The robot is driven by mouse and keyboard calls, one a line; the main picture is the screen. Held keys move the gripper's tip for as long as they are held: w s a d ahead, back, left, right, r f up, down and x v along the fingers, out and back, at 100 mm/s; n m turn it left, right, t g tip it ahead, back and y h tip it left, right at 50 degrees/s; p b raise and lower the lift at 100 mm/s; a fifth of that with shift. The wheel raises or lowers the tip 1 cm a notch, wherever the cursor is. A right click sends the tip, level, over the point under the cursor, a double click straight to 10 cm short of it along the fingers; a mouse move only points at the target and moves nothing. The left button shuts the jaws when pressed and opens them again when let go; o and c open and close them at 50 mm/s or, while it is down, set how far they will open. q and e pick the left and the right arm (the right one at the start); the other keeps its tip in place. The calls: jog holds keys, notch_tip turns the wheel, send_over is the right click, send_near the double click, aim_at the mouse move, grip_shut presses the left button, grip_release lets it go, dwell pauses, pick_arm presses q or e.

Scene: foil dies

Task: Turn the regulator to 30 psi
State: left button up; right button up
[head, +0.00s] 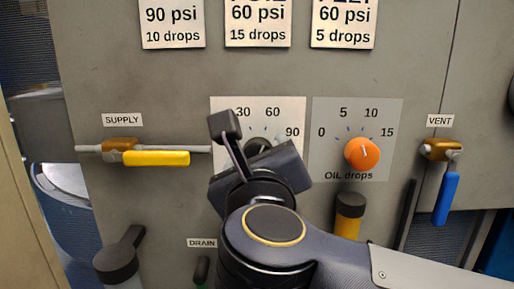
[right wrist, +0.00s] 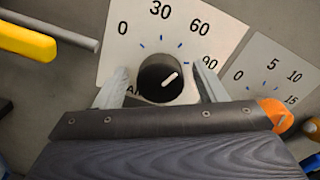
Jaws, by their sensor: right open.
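The regulator is a round black knob (right wrist: 168,77) on a white dial plate (right wrist: 125,65) marked 0, 30, 60 and 90. Its white pointer line aims between 60 and 90 in the right wrist view. In the head view the dial plate (head: 285,107) shows, but my right gripper covers most of the knob. My right gripper (right wrist: 161,68) is open, with one pale finger on each side of the knob. Gaps show between the fingers and the knob's sides; depth is hard to judge. My left gripper is not in view.
An orange oil-drops knob (head: 362,154) sits close right of the regulator. A yellow supply lever (head: 156,158) is at left, a blue vent lever (head: 446,198) at right. Placards (head: 258,26) are above. A dark-capped yellow cylinder (head: 349,212) stands below the oil knob.

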jog(key=shift+w, duration=0.55)
jog(key=shift+c, duration=0.4)
jog(key=c, duration=0.9)
jog(key=n+p, duration=0.3)
jog(key=n, duration=0.1)
jog(key=shift+r, duration=0.1)
jog(key=shift+a+f+n+p, duration=0.1)
jog(key=shift+f+n+p, duration=0.1)
jog(key=shift+n+p, duration=1.7)
jog(key=shift+n+b, duration=0.45)
jog(key=shift+n, duration=0.15)
